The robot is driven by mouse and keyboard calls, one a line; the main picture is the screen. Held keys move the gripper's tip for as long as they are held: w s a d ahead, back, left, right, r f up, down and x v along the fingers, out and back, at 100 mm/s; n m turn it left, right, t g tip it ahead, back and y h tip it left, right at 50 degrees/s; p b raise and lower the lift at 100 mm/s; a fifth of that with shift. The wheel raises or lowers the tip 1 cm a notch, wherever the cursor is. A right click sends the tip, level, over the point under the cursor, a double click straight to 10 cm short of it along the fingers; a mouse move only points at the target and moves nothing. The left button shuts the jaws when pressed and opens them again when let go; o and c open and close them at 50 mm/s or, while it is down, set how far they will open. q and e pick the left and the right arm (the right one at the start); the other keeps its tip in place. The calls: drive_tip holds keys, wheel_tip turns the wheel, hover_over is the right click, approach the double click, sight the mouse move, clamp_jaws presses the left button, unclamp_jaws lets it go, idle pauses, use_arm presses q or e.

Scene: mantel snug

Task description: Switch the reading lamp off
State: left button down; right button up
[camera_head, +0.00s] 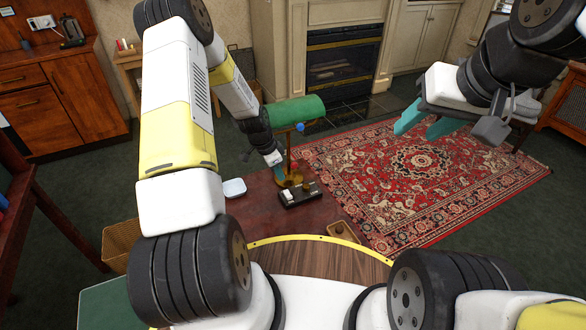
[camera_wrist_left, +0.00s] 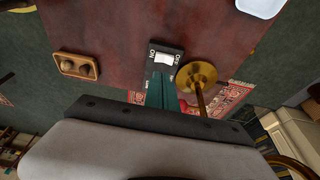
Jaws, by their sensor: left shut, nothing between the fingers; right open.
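The reading lamp has a green shade (camera_head: 297,110), a thin brass stem and a round brass base (camera_wrist_left: 196,76) on the dark red tabletop. A black switch box (camera_head: 312,193) stands beside the base. In the left wrist view it carries a white rocker (camera_wrist_left: 164,59) between ON and OFF labels. I cannot tell which side is pressed or whether the lamp is lit. My left gripper (camera_head: 279,174) is shut and empty close by the lamp base; its teal fingertips (camera_wrist_left: 161,92) overlap the box's near end, contact unclear. My right gripper (camera_head: 424,128) is open and empty, over the rug.
A wooden tray (camera_wrist_left: 62,70) with small brown rounded items lies on the table, near its right edge in the head view. A white dish (camera_head: 234,188) is left of the lamp. A wicker basket (camera_head: 120,240) stands left of the table. A patterned rug (camera_head: 430,170) covers the floor beyond.

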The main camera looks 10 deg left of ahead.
sight(290, 195)
use_arm(q)
drive_tip(key=x, duration=1)
